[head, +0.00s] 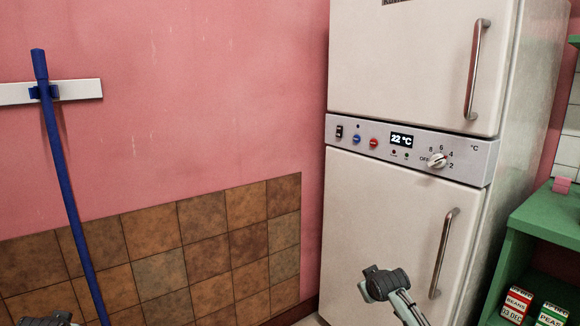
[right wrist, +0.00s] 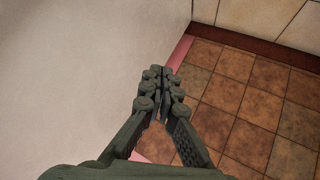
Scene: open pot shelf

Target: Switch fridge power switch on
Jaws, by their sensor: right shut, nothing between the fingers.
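The white fridge (head: 400,80) stands upright at the right of the head view, with both doors closed. Across its middle runs a grey control panel (head: 460,168). The small black power switch (head: 339,131) is at the panel's left end; its position is too small to tell. My right gripper (head: 373,283) is in front of the lower door, well below the panel and apart from the switch. In the right wrist view its fingers (right wrist: 158,78) are shut together and empty. Only the top of my left gripper (head: 46,319) shows at the bottom left edge; its fingers are hidden.
The panel also has a blue button (head: 357,139), a red button (head: 374,143), a display (head: 401,140) reading 22 °C and a dial (head: 437,160). Metal door handles (head: 444,252) stick out. A green shelf (head: 545,215) with cans is at right; a blue pole (head: 65,190) hangs at left.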

